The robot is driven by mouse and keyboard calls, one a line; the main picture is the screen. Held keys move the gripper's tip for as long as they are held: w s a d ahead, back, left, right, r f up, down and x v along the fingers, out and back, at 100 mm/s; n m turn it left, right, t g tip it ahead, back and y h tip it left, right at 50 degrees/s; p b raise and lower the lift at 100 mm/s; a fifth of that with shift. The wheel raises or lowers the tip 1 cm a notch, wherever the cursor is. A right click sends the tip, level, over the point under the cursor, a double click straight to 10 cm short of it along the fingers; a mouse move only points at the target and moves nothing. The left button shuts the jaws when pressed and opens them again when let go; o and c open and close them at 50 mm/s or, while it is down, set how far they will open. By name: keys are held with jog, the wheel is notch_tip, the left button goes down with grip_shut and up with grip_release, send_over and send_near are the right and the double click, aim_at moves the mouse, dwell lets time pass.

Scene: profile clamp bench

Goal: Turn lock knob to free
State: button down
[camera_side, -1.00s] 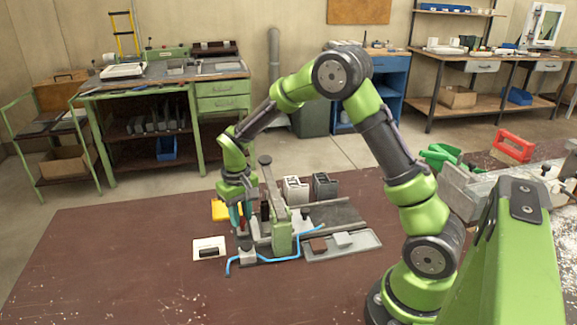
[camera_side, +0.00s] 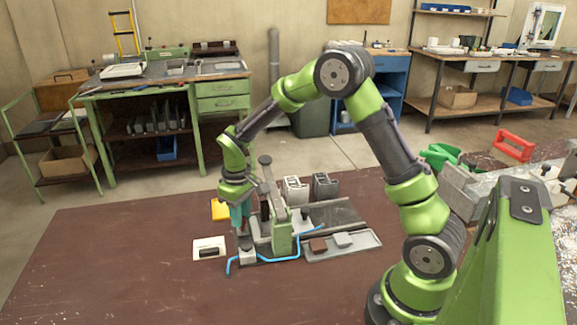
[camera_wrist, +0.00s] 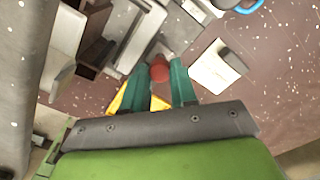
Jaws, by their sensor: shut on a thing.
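The lock knob, a red rounded knob (camera_wrist: 159,72), shows in the wrist view between the two teal fingers of my gripper (camera_wrist: 161,76). The fingers sit close on either side of it, and my gripper is shut on it. In the side view my gripper (camera_side: 239,226) points down at the left end of the clamp fixture (camera_side: 282,238), and the knob is hidden there by the fingers. I cannot read the knob's angle or any lock marking.
A white plate with a black piece (camera_side: 209,248) lies left of the fixture, and a yellow object (camera_side: 220,210) behind it. A blue bent rod (camera_side: 270,261) runs along the front. A grey tray (camera_side: 343,253) is at the right. The table's front left is clear.

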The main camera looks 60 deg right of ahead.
jog(key=c, duration=0.9)
grip_release()
notch_tip(320, 180, up, 17)
